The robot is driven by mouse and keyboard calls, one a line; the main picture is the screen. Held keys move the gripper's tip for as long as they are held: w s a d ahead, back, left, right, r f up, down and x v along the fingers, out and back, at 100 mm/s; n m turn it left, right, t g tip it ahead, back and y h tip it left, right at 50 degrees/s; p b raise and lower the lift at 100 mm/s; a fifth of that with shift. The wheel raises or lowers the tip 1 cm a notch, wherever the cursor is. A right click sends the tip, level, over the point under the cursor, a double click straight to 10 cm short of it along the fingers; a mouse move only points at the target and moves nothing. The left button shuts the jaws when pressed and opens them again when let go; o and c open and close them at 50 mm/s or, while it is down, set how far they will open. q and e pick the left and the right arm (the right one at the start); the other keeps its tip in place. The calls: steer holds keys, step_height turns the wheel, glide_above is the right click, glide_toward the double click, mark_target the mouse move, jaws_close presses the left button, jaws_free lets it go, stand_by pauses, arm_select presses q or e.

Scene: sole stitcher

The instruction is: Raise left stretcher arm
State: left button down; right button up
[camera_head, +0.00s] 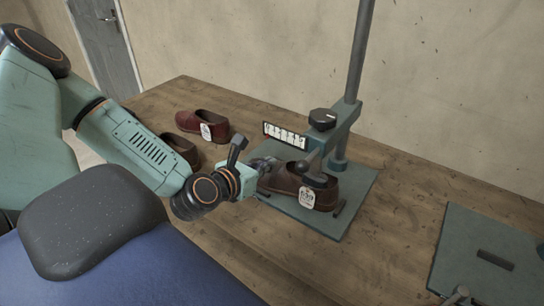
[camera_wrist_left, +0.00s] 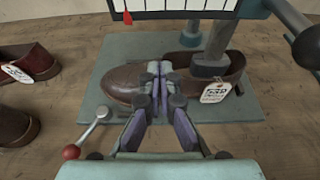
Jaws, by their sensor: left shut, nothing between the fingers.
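My left gripper (camera_head: 268,168) is shut and empty over the toe of a brown shoe on the green machine plate (camera_head: 358,190). In the left wrist view the closed fingertips (camera_wrist_left: 159,68) overlap the brown shoe (camera_wrist_left: 125,82); whether they touch it is unclear. A short metal lever with a red ball knob (camera_wrist_left: 71,152) lies at the plate's front-left corner, left of the fingers and apart from them. It may be the left stretcher arm; no label shows. A grey pressing foot (camera_wrist_left: 210,65) stands in the shoe's opening. My right gripper is not in view.
A gauge panel (camera_head: 285,135) and upright column (camera_head: 358,60) rise behind the shoe. A dark ball knob (camera_wrist_left: 309,46) is at the right of the wrist view. Another red shoe (camera_head: 203,124) stands left. A second green plate (camera_head: 470,245) lies right, with bare wood between.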

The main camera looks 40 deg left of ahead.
arm_select(q)
steer(key=w+r+p, duration=0.2)
steer(key=r, duration=0.1)
steer(key=shift+w+a, duration=0.1)
steer(key=shift+w, duration=0.3)
steer(key=shift+s, duration=0.15)
stand_by(0.4)
steer(key=shift+a+r, duration=0.1)
